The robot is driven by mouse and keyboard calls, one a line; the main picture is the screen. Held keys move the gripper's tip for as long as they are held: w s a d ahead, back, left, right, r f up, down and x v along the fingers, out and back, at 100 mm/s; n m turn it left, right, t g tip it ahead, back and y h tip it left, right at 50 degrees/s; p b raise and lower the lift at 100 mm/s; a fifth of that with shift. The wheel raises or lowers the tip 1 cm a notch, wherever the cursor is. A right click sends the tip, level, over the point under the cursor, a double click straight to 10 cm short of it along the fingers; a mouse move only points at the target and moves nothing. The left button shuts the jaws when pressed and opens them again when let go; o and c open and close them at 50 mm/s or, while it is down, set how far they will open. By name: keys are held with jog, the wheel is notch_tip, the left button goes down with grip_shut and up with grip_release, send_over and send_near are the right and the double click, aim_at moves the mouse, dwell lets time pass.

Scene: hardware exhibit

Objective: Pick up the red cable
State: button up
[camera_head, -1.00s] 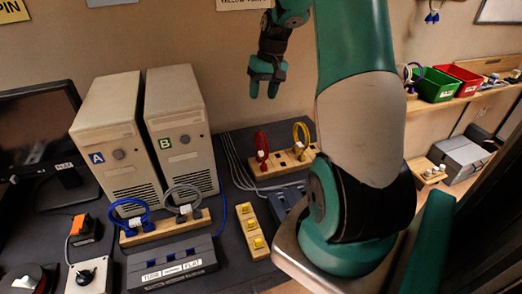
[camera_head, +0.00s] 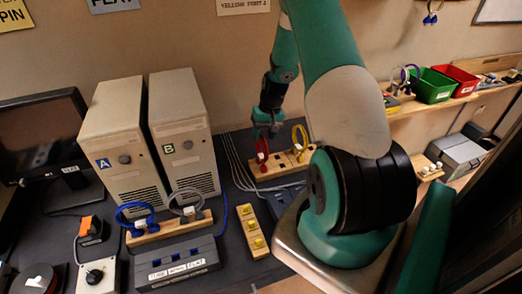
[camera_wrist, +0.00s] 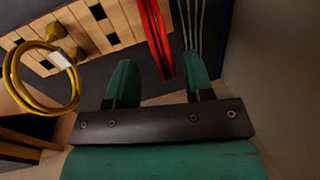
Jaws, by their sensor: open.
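The red cable (camera_head: 262,148) is a looped cable standing upright in a wooden block (camera_head: 283,165) at the back of the desk. In the wrist view the red cable (camera_wrist: 157,38) runs down between and just beyond my two fingertips.
A yellow cable (camera_head: 299,140) stands close on the right in the same block; it also shows in the wrist view (camera_wrist: 18,84). Two computer towers (camera_head: 185,130) stand left. Grey wires (camera_head: 237,165) run beside the block. Blue and grey cables stand in a front-left block (camera_head: 170,226).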

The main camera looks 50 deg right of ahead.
aim_at(261, 153)
jog(key=shift+w+a+f+p, duration=0.15)
jog(key=shift+w+f+p, duration=0.1)
jog(key=shift+f, duration=0.4)
jog(key=shift+w+a+f+p, duration=0.1)
jog(key=shift+f+p, duration=0.2)
jog(key=shift+f, duration=0.35)
jog(key=shift+w+a+f+p, duration=0.15)
jog(key=shift+w+f+p, duration=0.1)
jog(key=shift+f, duration=0.4)
jog(key=shift+c, duration=0.5)
grip_shut()
